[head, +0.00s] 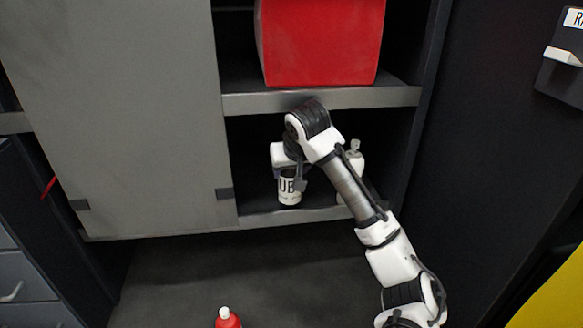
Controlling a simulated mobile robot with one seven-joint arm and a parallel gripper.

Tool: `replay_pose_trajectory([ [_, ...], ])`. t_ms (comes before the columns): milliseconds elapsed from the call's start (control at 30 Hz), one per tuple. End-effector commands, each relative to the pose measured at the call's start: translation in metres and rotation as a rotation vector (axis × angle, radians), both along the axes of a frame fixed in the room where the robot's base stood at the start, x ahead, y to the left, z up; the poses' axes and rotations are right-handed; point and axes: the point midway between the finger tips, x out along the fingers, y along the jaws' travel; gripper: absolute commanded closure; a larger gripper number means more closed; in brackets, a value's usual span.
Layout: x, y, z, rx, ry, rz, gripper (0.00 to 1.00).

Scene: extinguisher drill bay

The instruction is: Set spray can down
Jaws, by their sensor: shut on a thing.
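The spray can (289,197) is a white can with dark lettering, of which "UB" shows. It is upright in the lower compartment of the cabinet, close above or on the lower shelf (262,220); I cannot tell whether its base touches. My gripper (291,178) is shut on the spray can, reaching in from the right. My wrist hides the can's top.
A white bottle (356,158) stands to the right in the same compartment, partly behind my arm. A red box (320,42) sits on the shelf above. A grey door panel (120,110) covers the left side. A red bottle (228,320) with a white cap is at the bottom edge.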

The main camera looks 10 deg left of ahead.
Motion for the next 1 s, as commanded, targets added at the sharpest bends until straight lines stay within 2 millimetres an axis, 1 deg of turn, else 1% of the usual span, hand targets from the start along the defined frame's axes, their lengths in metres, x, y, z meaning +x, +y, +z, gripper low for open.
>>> replay_pose_trajectory([
  [33,0.000,0.000,-0.001,0.000,0.000,0.000,0.44],
  [167,0.000,0.000,-0.001,0.000,0.000,0.000,0.27],
  [200,0.000,0.000,-0.001,0.000,0.000,0.000,0.25],
  [433,0.000,0.000,0.000,0.000,0.000,0.000,0.25],
  [567,-0.001,0.000,0.005,0.000,0.000,0.001,0.25],
  [667,-0.007,-0.004,0.016,0.001,-0.002,0.001,0.25],
  [833,-0.026,-0.013,0.048,0.001,-0.004,0.002,0.25],
  [900,-0.042,-0.024,0.042,0.002,-0.001,0.002,0.25],
  [1000,-0.064,-0.038,0.046,-0.003,-0.005,-0.002,0.25],
])
